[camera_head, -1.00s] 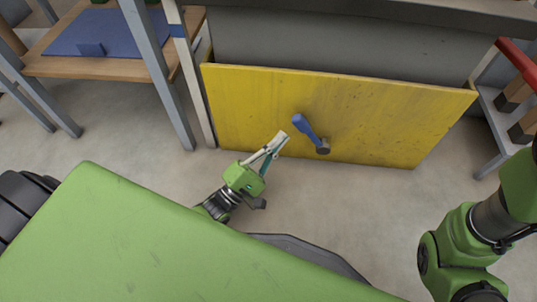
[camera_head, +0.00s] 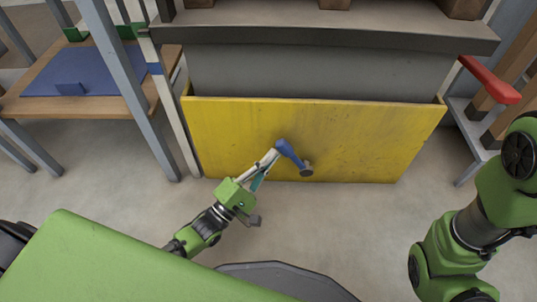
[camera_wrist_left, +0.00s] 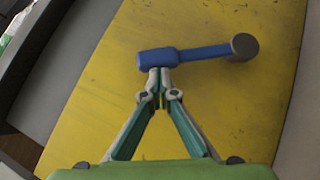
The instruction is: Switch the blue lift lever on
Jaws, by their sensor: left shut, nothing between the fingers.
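The blue lift lever (camera_head: 291,153) is mounted on the yellow panel (camera_head: 370,135). Its dark round pivot (camera_head: 306,170) is at the lower right and its blue handle end points up and left. My left gripper (camera_head: 274,154) is shut with its fingertips at the handle end, holding nothing. In the left wrist view the shut fingertips (camera_wrist_left: 159,74) are right at the thick handle end of the lever (camera_wrist_left: 157,62); they look to be touching it or very close. My right arm shows at the right edge, but its gripper is out of view.
A grey ledge (camera_head: 330,32) juts out above the yellow panel. A wooden table (camera_head: 30,107) with a blue mat stands at the left behind grey posts. A red-topped grey frame (camera_head: 490,80) stands at the right. The floor below the panel is clear.

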